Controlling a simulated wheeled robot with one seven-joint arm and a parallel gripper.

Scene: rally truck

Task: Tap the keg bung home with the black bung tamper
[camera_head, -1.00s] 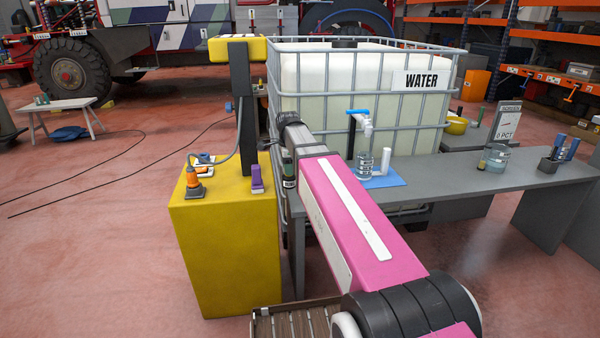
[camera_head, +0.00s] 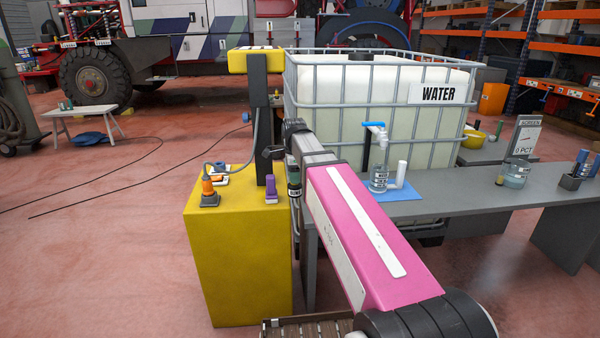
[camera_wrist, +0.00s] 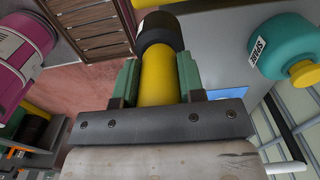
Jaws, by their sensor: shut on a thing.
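My gripper (camera_wrist: 154,82) is shut on a yellow shaft (camera_wrist: 156,78) with a black upper end (camera_wrist: 158,33), seen between green fingers in the wrist view. I take this to be the bung tamper. In the head view a dark, labelled cylinder (camera_head: 293,178) hangs at the arm's end, beside the right edge of the yellow cabinet. Its label is too small to read surely.
The yellow cabinet (camera_head: 238,260) carries an orange-and-grey item (camera_head: 209,193), a purple block (camera_head: 271,188) and a post. A grey bench (camera_head: 460,185) runs right, before the WATER tank (camera_head: 350,100). A teal SPARE item (camera_wrist: 280,47) shows in the wrist view.

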